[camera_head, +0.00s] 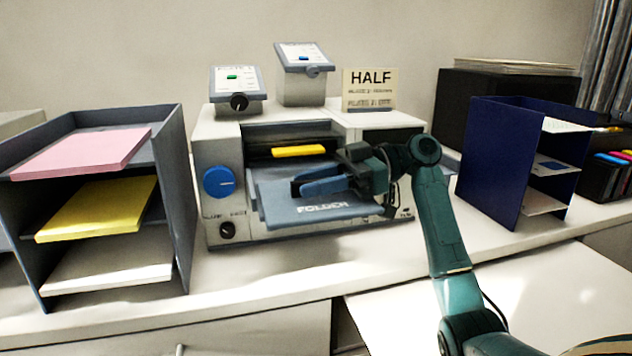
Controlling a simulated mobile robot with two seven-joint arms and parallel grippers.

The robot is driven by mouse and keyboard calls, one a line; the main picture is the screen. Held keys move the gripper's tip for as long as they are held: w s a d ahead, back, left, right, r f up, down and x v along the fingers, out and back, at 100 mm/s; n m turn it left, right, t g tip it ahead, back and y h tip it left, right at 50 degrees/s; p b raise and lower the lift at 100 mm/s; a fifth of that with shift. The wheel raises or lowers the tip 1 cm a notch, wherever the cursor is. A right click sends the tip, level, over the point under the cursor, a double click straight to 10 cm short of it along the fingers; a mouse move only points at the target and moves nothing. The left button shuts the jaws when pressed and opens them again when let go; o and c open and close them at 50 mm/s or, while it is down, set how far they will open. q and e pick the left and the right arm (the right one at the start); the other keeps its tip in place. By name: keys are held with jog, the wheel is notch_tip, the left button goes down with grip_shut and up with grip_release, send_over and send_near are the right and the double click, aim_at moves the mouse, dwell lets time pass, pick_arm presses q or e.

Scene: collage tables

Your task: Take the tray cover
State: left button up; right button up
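A grey folder machine (222,150) stands on the counter. A blue-grey panel marked FOLDER (290,213), which may be the tray cover, slopes out from its front. My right gripper (302,186) reaches in from the right, over this panel. Its fingers point left, with a blue bar-like part at them. I cannot tell whether that is a finger or a handle, or whether the fingers touch the panel. A yellow bar (298,151) sits in the opening behind. My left gripper is out of view.
A grey paper rack (182,190) with pink, yellow and white sheets stands at left. A navy rack (492,165) stands at right. Two control boxes (302,90) and a HALF sign (369,88) are on the machine. Clear counter (250,275) lies in front.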

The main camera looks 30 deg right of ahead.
jog(key=shift+o, duration=0.6)
jog(key=shift+d, duration=0.1)
jog(key=shift+d, duration=0.3)
pick_arm(q)
jog(key=b, duration=0.2)
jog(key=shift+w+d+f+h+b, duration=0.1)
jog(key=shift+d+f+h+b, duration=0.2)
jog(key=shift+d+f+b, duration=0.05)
pick_arm(e)
jog(key=v, duration=1.2)
jog(key=shift+d+r, duration=0.2)
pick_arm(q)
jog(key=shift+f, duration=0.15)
pick_arm(e)
jog(key=shift+s, duration=0.1)
